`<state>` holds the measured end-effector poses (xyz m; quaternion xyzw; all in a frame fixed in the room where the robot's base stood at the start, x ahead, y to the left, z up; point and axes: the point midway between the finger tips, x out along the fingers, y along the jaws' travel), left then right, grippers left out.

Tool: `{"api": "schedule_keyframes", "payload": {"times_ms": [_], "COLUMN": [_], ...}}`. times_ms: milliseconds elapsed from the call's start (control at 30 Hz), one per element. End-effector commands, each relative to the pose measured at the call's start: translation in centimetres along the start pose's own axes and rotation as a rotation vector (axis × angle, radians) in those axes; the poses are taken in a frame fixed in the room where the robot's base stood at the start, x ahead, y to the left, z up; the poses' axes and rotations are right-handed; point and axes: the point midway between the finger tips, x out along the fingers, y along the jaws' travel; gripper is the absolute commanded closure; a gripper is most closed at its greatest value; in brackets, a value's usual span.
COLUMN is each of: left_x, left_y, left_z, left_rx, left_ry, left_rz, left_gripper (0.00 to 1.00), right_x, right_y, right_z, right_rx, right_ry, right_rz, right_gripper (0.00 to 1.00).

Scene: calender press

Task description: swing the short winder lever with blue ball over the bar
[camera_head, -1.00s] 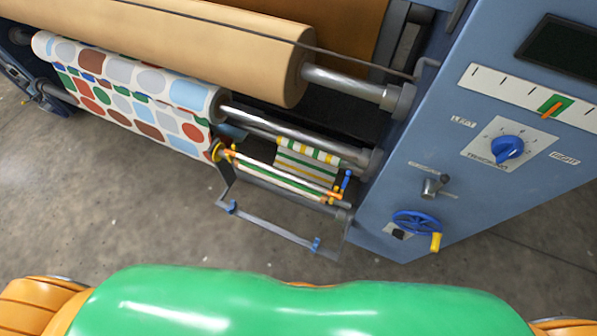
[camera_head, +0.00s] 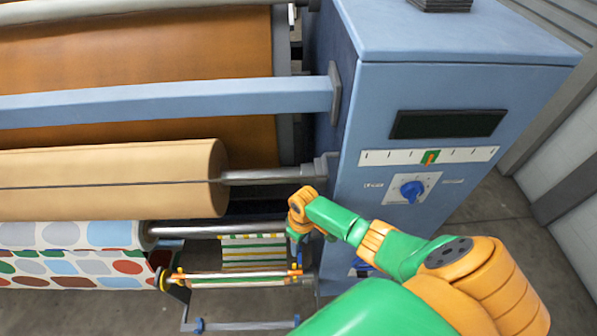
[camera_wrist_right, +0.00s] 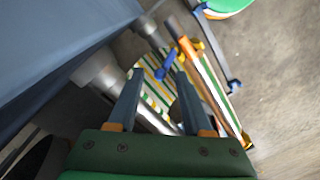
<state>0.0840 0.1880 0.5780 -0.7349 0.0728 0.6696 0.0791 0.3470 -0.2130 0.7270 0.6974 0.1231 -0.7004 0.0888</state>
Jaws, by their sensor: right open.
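The small winder carries a striped yellow, green and white cloth (camera_head: 252,250). A bar (camera_head: 235,277) with orange and yellow end fittings runs across its front. In the right wrist view, a short blue lever with a rounded blue end (camera_wrist_right: 167,66) shows beside the bar's orange end (camera_wrist_right: 187,48). The blue end appears between the fingertips in the picture; I cannot tell the depth gap. My left gripper is out of view.
The blue machine cabinet (camera_head: 450,90) stands close on the right of the winder, with a blue dial (camera_head: 412,190). A dotted cloth roll (camera_head: 75,250) and a large tan roll (camera_head: 110,180) lie to the left. A grey lower frame (camera_head: 240,325) hangs over open floor.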

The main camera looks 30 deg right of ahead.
Motion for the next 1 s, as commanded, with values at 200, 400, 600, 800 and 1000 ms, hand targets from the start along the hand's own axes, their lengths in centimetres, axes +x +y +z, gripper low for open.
{"api": "schedule_keyframes", "payload": {"times_ms": [200, 400, 600, 800, 1000], "left_x": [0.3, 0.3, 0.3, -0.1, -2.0], "left_y": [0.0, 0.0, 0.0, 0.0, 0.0], "left_z": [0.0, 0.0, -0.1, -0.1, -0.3], "left_rx": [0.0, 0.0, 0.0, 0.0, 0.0], "left_ry": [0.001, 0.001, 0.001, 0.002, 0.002], "left_rz": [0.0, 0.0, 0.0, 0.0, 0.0], "left_gripper": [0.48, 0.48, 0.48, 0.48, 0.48], "right_x": [0.8, 0.7, 0.7, 0.6, 0.0], "right_y": [0.0, 0.0, 0.0, -0.1, -0.8], "right_z": [0.0, 0.0, 0.0, 0.1, 0.7], "right_rx": [-0.001, -0.001, -0.001, -0.002, -0.006], "right_ry": [0.0, 0.0, 0.0, 0.009, 0.058], "right_rz": [0.001, 0.001, 0.001, 0.011, 0.066], "right_gripper": [0.5, 0.8, 1.0, 1.0, 1.0]}}
